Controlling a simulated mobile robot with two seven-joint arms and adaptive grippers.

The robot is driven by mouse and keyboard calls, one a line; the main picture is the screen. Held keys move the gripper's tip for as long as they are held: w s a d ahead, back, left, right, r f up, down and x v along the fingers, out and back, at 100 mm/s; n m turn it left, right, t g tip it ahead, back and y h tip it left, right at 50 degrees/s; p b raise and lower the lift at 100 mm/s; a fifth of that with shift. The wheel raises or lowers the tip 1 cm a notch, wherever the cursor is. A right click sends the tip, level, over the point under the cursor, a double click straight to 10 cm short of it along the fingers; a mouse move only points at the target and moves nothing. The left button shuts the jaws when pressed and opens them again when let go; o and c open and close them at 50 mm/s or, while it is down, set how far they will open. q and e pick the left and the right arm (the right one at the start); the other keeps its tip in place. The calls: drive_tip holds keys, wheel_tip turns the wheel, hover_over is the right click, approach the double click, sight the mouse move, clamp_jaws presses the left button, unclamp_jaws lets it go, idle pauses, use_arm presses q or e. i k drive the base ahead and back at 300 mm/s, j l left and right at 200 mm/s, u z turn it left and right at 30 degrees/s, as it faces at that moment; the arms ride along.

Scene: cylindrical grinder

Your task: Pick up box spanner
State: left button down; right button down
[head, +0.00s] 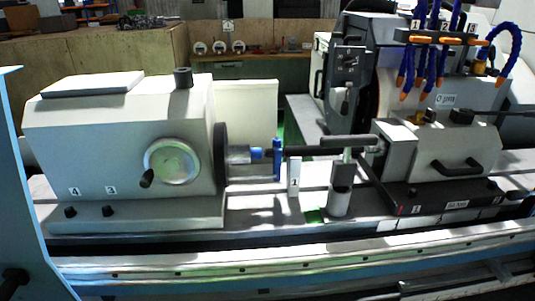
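A T-handled tool, which looks like the box spanner (348,142), stands upright in the head view just right of the middle. Its dark crossbar lies level, and its pale shaft goes down into a grey cylindrical holder (339,204) on the machine table. The lower end of the tool is hidden in the holder. Neither of my grippers is in view, so nothing of mine shows near the tool.
Left of the holder stand a small white post labelled 1 (294,178) and a blue clamp piece (277,160). The headstock with a handwheel (171,162) fills the left. A grey block with a black handle (458,167) and blue coolant hoses (437,60) stand right.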

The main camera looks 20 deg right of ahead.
sight(343, 172)
drive_tip(key=z, duration=1.25)
